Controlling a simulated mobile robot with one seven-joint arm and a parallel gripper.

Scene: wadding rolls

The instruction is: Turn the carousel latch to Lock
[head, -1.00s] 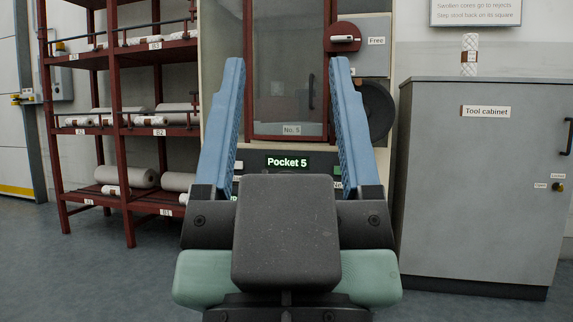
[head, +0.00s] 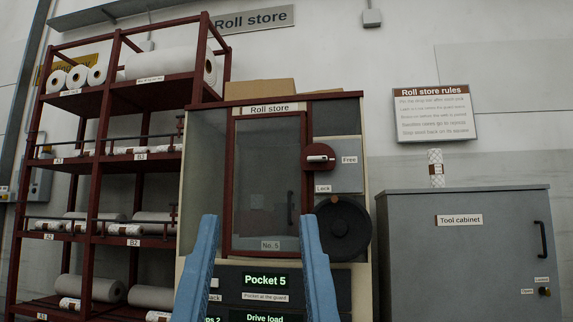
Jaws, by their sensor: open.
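The carousel latch (head: 319,157) is a dark red round plate with a pale handle on the upper right of the roll store carousel (head: 191,205). The handle lies about level, toward the "Free" label (head: 350,160) at its right. The "Lock" label (head: 323,188) is just below the latch. My gripper (head: 258,222) shows as two blue fingers, wide apart and empty, in the lower middle of the head view. The fingers appear in front of the carousel's lower part, lower in the picture than the latch, and touch nothing that I can see.
A black handwheel (head: 343,229) is below the latch. The closed glass door (head: 266,185) has a dark red frame. A red rack (head: 128,98) with wadding rolls stands at left, and a grey tool cabinet (head: 463,255) at right. A lit display (head: 266,280) reads "Pocket 5".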

